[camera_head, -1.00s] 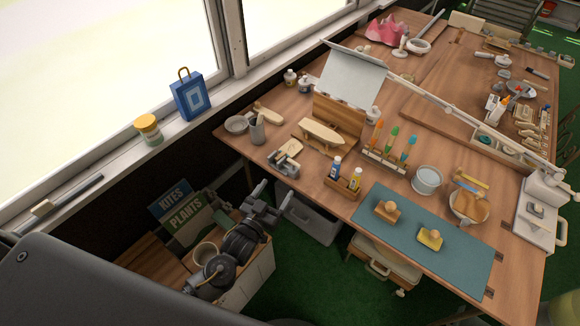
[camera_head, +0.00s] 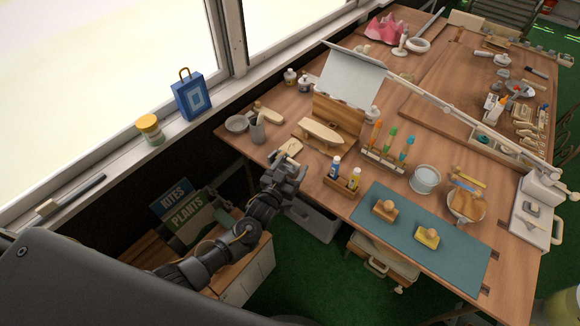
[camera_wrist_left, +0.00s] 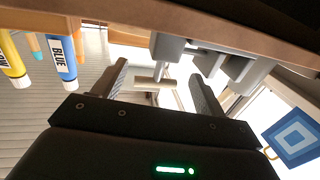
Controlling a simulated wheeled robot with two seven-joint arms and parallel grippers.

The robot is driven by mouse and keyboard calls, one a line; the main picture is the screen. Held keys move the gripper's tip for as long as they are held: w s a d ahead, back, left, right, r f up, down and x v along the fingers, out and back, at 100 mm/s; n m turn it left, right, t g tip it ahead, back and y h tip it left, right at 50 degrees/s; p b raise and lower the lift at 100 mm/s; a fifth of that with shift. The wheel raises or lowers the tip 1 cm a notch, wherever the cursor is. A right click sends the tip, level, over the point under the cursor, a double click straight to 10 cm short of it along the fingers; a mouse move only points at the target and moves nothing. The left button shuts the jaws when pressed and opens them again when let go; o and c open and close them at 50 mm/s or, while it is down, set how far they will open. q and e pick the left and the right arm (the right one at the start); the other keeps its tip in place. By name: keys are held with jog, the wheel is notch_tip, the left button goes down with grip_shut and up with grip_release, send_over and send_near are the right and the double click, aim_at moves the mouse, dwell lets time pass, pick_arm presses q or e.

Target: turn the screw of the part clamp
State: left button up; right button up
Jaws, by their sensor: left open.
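The grey part clamp (camera_wrist_left: 240,70) sits at the table's edge; it shows at the top of the left wrist view. A short screw rod with a pale crossbar (camera_wrist_left: 154,83) projects from it. My left gripper (camera_head: 287,171) is at the table's near edge in the head view and mostly covers the clamp. In the left wrist view the fingers of this gripper (camera_wrist_left: 160,72) are open, one on each side of the crossbar in the picture. A gap shows on both sides, and I see no contact. The exact depth is unclear. My right gripper is not in view.
A wooden holder with a blue paint tube (camera_head: 335,167) and a yellow tube (camera_head: 354,178) stands close right of the gripper. A low cabinet (camera_head: 245,275) and a grey bin (camera_head: 313,222) are below.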

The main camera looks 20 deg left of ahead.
pick_arm(q)
jog(key=c, duration=0.8)
jog(key=shift+a, duration=0.1)
jog(key=shift+a+m+h, duration=0.1)
jog(key=shift+m+h, duration=0.2)
